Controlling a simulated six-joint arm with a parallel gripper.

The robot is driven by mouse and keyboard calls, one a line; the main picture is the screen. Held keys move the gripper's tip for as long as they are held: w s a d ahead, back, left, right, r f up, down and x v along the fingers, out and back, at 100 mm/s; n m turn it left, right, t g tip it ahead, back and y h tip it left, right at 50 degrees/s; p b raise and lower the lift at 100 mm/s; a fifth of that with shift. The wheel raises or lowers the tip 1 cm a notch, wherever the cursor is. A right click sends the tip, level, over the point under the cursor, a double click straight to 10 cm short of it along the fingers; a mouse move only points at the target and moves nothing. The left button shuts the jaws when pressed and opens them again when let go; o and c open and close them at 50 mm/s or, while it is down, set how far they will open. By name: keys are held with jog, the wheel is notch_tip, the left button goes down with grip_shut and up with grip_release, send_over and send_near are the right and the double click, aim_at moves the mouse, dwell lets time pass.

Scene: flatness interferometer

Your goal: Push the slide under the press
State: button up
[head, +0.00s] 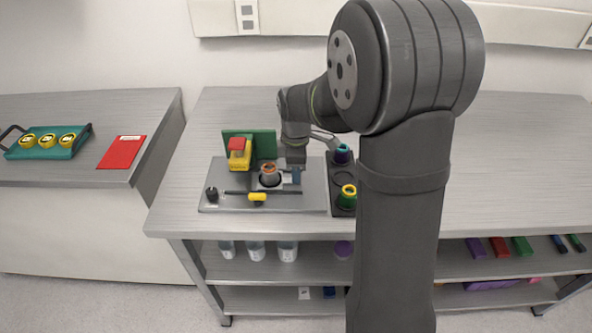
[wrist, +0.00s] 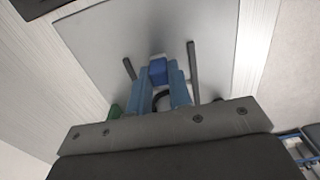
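The fixture's grey base plate (head: 315,196) lies on the bench. The press, a red block (head: 236,143) over a yellow body (head: 239,160), stands at its left in front of a green upright plate (head: 264,144). The slide area holds a grey round part with an orange ring (head: 269,171), right of the press. My gripper (head: 295,175) points down just right of this part. In the wrist view its light blue fingers (wrist: 162,85) are close together, with a darker blue block (wrist: 158,73) at their tips. I cannot tell whether they grip it.
Dark rails (wrist: 130,68) (wrist: 194,62) flank the fingers. A yellow handle (head: 257,197) and black knob (head: 211,194) sit at the plate's front. A dark tray (head: 335,207) with a yellow-green ringed part (head: 347,195) and a purple-teal one (head: 343,153) stands right.

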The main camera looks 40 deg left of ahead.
aim_at(281, 178)
grip_shut()
jog(key=shift+s, duration=0.1)
jog(key=s+a, duration=0.2)
jog(key=shift+s+a, duration=0.3)
jog(key=shift+a, duration=0.05)
jog(key=o, duration=0.8)
grip_release()
jog(key=shift+c, duration=0.2)
jog(key=shift+r, duration=0.1)
notch_tip(281, 178, up, 17)
jog(key=shift+r, duration=0.15)
